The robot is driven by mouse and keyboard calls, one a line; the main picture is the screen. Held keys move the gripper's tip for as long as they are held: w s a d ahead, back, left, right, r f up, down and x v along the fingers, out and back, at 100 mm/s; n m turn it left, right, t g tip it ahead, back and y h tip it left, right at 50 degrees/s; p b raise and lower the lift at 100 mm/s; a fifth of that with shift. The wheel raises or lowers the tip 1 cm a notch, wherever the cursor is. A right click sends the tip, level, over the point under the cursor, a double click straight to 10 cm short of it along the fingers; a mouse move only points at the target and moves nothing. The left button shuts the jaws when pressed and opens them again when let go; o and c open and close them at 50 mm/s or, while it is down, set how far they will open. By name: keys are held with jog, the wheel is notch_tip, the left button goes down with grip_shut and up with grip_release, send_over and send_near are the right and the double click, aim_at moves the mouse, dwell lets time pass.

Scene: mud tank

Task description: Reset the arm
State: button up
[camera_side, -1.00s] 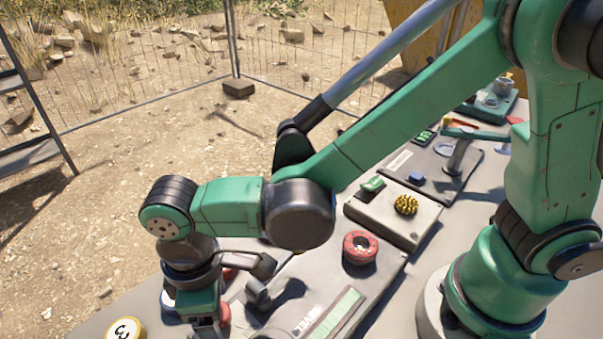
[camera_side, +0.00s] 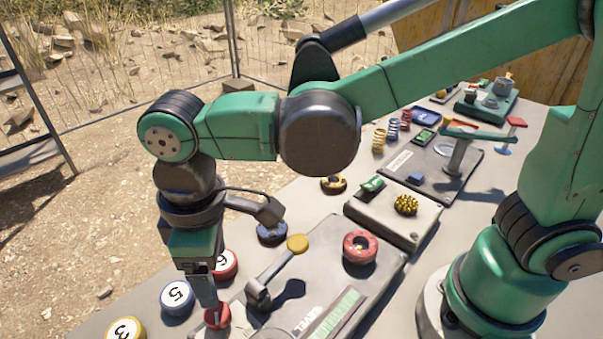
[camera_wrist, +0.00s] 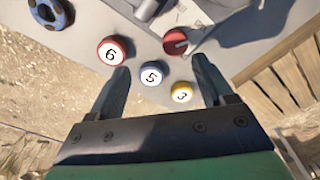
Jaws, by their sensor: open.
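My green arm is raised over the near left part of the table. My gripper (camera_side: 207,288) points down at the front left, with its fingers seen edge-on in the side view. In the wrist view, my gripper (camera_wrist: 160,66) is open, its two dark fingers spread wide with nothing held between them. A blue-rimmed disc marked 5 (camera_wrist: 153,74) shows between the fingers from above. A red disc marked 6 (camera_wrist: 112,51) and a yellow disc marked 3 (camera_wrist: 182,92) lie beside it. A red knob (camera_side: 216,316) shows close by the fingertips in the side view; contact cannot be told.
A lever with a yellow knob (camera_side: 298,243) stands on a grey panel right of my gripper. A red ring (camera_side: 360,247) and a yellow spiky ball (camera_side: 406,205) are farther right. Coloured springs (camera_side: 392,131) stand at the back. A wire fence bounds the ground behind.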

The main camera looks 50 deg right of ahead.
jog(key=d+r+m+t, duration=0.2)
jog(key=d+m+t, duration=0.4)
jog(key=d, duration=1.5)
jog(key=m, duration=0.3)
jog(key=shift+w+r+m+t, duration=0.3)
jog(key=shift+w+t, duration=0.1)
jog(key=shift+d, duration=0.1)
